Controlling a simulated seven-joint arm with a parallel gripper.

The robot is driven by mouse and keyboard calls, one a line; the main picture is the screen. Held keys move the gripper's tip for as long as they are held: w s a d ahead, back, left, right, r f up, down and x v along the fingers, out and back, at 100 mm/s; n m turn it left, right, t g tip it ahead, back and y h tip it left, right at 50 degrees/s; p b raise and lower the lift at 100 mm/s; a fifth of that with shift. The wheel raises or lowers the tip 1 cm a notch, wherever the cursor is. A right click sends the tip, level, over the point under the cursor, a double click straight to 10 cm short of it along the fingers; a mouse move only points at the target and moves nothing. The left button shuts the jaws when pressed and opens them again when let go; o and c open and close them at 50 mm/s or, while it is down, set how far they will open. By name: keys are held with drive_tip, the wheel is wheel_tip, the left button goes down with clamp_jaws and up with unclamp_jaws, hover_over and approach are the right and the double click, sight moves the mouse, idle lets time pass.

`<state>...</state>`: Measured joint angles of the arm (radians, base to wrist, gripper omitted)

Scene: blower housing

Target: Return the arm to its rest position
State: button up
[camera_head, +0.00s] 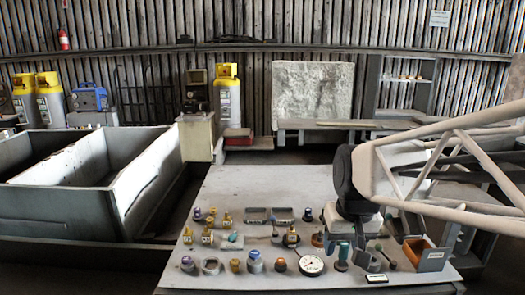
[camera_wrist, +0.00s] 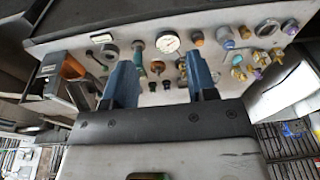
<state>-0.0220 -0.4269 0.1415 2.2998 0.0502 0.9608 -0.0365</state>
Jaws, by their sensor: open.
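My gripper (camera_wrist: 158,62) is open, with its two blue fingers apart and nothing between them in the wrist view. In the head view my arm (camera_head: 460,150) reaches in from the right, and its end hangs over the right part of the grey table (camera_head: 285,190). The arm's end hides some of the small parts there. The fingers point toward the table's row of parts. A round white gauge (camera_head: 311,265) lies near the front edge; it also shows beyond the fingers in the wrist view (camera_wrist: 167,41). A green-handled piece (camera_head: 342,255) stands to its right.
Several small fittings and knobs cover the table's front half. An orange bin (camera_head: 417,248) sits at the right. The table's back left is bare. Large grey open boxes (camera_head: 75,185) stand at the left. Yellow-topped cylinders (camera_head: 228,95) and a stone slab (camera_head: 312,95) stand behind.

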drive_tip(key=s+d+f, duration=0.2)
drive_tip(key=s+f, duration=0.1)
drive_tip(key=s, duration=1)
drive_tip(key=shift+m+t+h, duration=0.3)
drive_tip(key=shift+h, duration=0.1)
drive_tip(key=shift+f, duration=0.1)
